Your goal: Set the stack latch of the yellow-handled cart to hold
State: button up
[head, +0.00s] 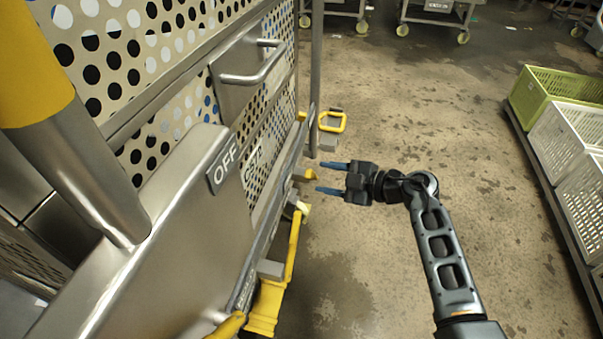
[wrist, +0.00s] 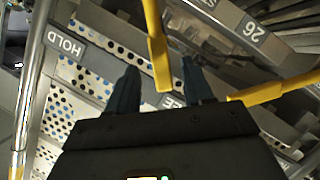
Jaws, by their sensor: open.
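The cart (head: 170,230) fills the left of the head view, with a yellow-sleeved handle (head: 35,70) at upper left. My gripper (head: 320,178) is open beside the cart's side, its two blue fingers pointing left at small yellow parts (head: 309,175). In the wrist view, a yellow bar (wrist: 155,45) comes down from the top and ends between the fingertips of my open gripper (wrist: 159,68); I cannot tell if they touch. A HOLD label (wrist: 68,45) lies to its left. Another label (wrist: 172,101) is partly hidden by the fingers. Which part is the stack latch is not certain.
The cart side carries an OFF label (head: 223,165), a yellow lever (head: 292,245) low down and a yellow loop (head: 333,122) further back. A second yellow bar (wrist: 275,90) shows at right in the wrist view. Green and white crates (head: 560,95) stand right.

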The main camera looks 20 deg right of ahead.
aim_at(313, 176)
jog(key=b+x, duration=0.2)
jog(key=x, duration=0.5)
jog(key=shift+b, duration=0.3)
jog(key=shift+s, duration=0.1)
grip_shut()
